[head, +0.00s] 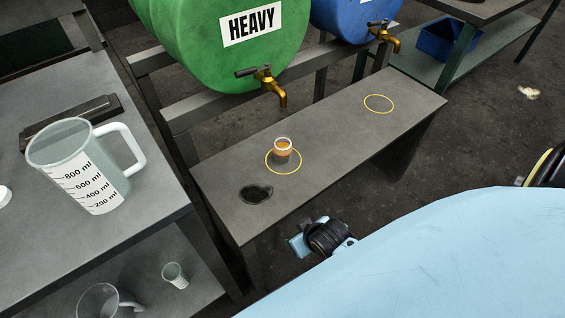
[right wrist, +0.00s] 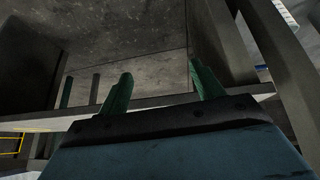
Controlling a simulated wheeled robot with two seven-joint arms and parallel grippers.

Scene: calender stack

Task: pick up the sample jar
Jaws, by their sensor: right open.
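The sample jar (head: 283,149) is a small clear cup with orange-brown liquid. It stands upright inside a yellow ring (head: 269,168) on the grey bench (head: 330,130), below and in front of the green drum's tap. My right gripper (right wrist: 162,90) shows in the right wrist view with two green fingers apart and nothing between them. The jar does not show in that view. In the head view a teal and black part of my arm is beside the bench's near edge, apart from the jar. My left gripper is not in view.
A green drum (head: 205,45) marked HEAVY and a blue drum (head: 345,15) have brass taps over the bench. A second yellow ring (head: 378,104) is empty. A measuring jug (head: 75,165) stands on the left table.

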